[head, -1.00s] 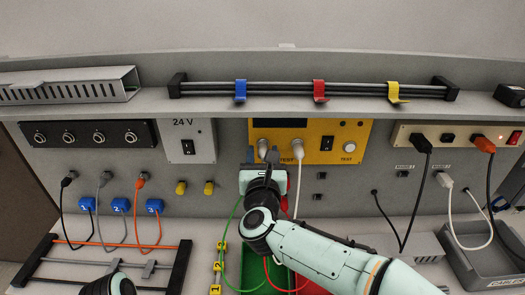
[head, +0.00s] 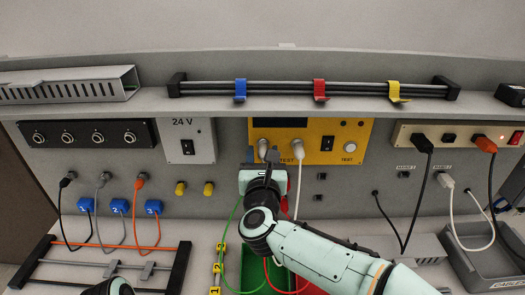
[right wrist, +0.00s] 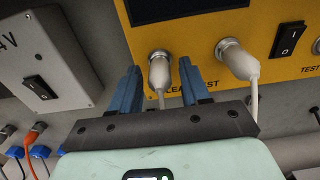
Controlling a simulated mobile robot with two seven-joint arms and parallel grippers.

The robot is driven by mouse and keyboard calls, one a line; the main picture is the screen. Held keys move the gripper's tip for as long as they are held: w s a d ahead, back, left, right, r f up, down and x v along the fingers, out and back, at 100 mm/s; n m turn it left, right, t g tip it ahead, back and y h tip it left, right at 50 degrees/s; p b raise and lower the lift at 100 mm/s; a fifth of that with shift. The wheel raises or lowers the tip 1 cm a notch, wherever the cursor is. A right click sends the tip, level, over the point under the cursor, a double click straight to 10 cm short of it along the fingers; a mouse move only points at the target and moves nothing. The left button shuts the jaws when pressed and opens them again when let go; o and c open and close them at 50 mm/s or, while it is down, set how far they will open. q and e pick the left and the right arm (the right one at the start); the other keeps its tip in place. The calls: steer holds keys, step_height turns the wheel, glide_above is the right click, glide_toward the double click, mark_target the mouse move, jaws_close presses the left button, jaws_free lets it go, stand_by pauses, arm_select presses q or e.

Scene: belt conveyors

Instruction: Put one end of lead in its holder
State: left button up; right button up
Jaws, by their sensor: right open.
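The yellow tester (head: 335,152) on the back panel has two pale plugs in its sockets. The left plug (right wrist: 160,72) stands between the two blue fingers of my right gripper (right wrist: 158,86), which is open. I see no finger closed on it. The right plug (right wrist: 238,62) is outside the fingers; in the head view its white lead (head: 298,190) hangs down. A green cable (head: 232,220) loops down left of my right gripper (head: 262,157). The left plug's lower part is hidden by the gripper. My left gripper is out of view. I cannot tell which holder belongs to the lead.
A shelf rail (head: 300,90) above carries blue (head: 240,90), red (head: 319,90) and yellow (head: 394,91) clips. Green (head: 254,266) and red trays lie below my arm, beside numbered yellow blocks (head: 217,267). Other plugged leads hang at left and right.

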jaws_close()
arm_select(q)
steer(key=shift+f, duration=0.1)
arm_select(e)
steer(key=shift+s, duration=0.15)
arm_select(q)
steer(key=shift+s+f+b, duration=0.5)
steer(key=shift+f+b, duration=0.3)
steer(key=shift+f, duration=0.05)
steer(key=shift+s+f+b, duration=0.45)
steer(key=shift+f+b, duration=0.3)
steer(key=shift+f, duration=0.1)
arm_select(e)
steer(key=shift+s, duration=2.45)
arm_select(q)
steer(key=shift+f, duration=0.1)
